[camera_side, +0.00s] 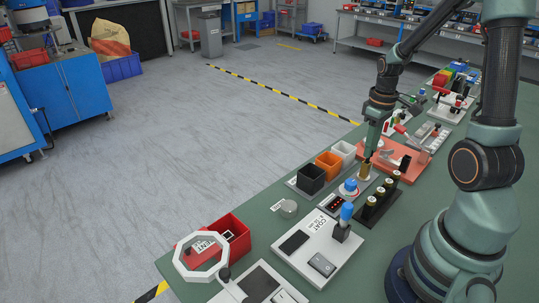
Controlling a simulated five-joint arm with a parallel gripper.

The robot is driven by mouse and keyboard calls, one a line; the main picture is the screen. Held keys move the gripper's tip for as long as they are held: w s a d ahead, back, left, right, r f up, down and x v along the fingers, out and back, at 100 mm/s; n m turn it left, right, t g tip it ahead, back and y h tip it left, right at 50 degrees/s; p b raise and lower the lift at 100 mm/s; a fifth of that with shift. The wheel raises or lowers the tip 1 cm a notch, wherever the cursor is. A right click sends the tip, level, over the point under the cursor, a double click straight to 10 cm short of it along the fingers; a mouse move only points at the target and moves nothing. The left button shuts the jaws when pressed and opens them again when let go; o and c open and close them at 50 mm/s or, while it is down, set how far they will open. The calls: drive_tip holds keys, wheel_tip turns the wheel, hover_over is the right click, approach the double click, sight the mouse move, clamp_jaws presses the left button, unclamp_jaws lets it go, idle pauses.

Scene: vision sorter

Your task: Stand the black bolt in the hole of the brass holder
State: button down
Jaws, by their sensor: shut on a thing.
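My gripper (370,152) points down and is shut on a small dark piece, the black bolt (367,160), of which little shows below the fingers. The brass holder (364,172) stands directly below it, a small brass-coloured block. The bolt's lower end is at the holder's top in the picture. I cannot tell whether it is in the hole or just above it.
A black rack (366,213) with several brass-topped pieces stands in front. Black (311,179), orange and white bins stand to the left. A blue-topped button (350,187) sits close by, and a red tray (405,172) lies to the right.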

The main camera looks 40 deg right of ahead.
drive_tip(key=shift+f, duration=0.45)
drive_tip(key=shift+c, duration=1.1)
unclamp_jaws()
drive_tip(key=shift+r, duration=4)
drive_tip(key=a+r+t, duration=0.2)
drive_tip(key=a+r, duration=0.2)
drive_tip(key=a, duration=0.6)
drive_tip(key=a+r+t, duration=0.3)
drive_tip(key=a+r, duration=0.2)
drive_tip(key=a, duration=0.6)
drive_tip(key=shift+w+t, duration=0.3)
drive_tip(key=shift+w, duration=0.05)
